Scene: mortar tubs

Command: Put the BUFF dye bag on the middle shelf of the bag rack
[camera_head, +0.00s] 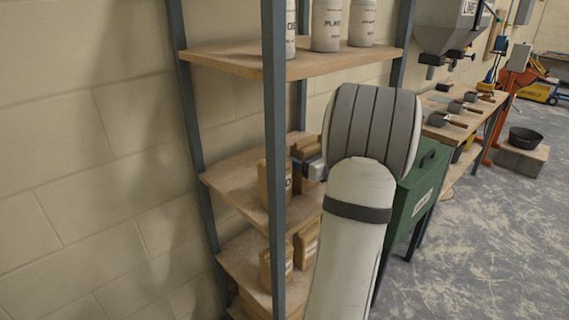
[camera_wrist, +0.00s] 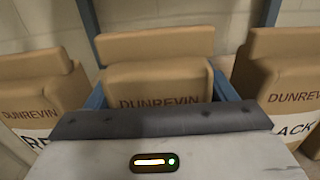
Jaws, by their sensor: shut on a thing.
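My gripper (camera_wrist: 160,92) has its blue fingers on both sides of a brown paper bag (camera_wrist: 158,78) marked DUNREVIN. The colour label of this bag is hidden below my wrist, so I cannot read whether it is BUFF. In the head view my gripper (camera_head: 308,166) is at the bag rack (camera_head: 274,120), level with the wooden shelf (camera_head: 228,172) below the one with white containers. My arm hides much of it. Brown bags stand on this shelf, one (camera_head: 266,186) behind the front post. I cannot tell whether the held bag touches the shelf.
In the wrist view, a bag with a label starting "RE" (camera_wrist: 42,98) stands at left and one ending "ACK" (camera_wrist: 283,75) at right, both close. A lower shelf (camera_head: 240,262) holds more bags. A green cabinet (camera_head: 418,190) stands right of the rack.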

